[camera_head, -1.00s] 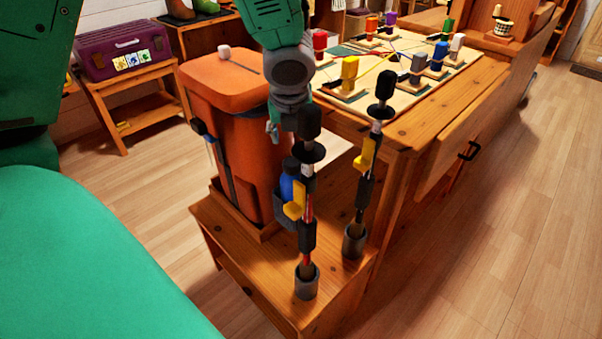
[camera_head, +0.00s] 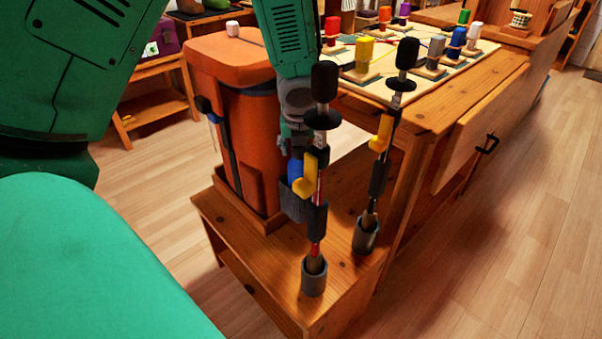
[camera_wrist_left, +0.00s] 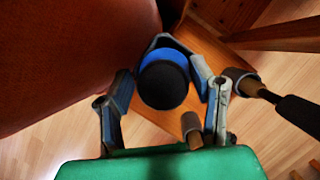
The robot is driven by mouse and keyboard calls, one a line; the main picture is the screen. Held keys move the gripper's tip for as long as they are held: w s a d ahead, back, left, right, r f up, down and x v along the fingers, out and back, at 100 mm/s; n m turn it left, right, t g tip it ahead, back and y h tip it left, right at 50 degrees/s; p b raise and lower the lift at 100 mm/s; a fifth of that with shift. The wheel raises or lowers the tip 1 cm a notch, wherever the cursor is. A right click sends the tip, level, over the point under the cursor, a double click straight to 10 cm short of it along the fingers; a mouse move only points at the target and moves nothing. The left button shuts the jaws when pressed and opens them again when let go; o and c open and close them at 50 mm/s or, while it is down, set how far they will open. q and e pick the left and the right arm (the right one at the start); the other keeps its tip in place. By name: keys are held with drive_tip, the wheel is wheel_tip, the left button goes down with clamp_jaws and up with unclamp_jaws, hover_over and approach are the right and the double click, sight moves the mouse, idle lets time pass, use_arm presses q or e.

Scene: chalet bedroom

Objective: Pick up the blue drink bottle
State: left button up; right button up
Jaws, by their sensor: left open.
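The blue drink bottle (camera_head: 295,170) sits in a dark holder (camera_head: 293,203) on the side of the orange backpack-like bin (camera_head: 230,130). It is partly hidden behind a ski pole. My left gripper (camera_head: 293,135) is above the bottle and partly hidden by the same pole. In the left wrist view the bottle's dark round cap (camera_wrist_left: 163,84), with blue around it, lies between the open fingers of my left gripper (camera_wrist_left: 164,92). I cannot tell whether the fingers touch it. My right gripper is not in view.
Two poles with yellow parts, the nearer pole (camera_head: 317,190) and the farther pole (camera_head: 380,150), stand in grey cups on the low wooden bench (camera_head: 270,270), close right of the bottle. A wooden table (camera_head: 440,105) with coloured blocks stands behind. Wooden floor (camera_head: 470,270) is clear at right.

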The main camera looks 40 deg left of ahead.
use_arm(q)
drive_tip(key=shift+d+r, duration=0.1)
drive_tip(key=shift+r, duration=0.05)
drive_tip(key=shift+d+r, duration=0.1)
clamp_jaws()
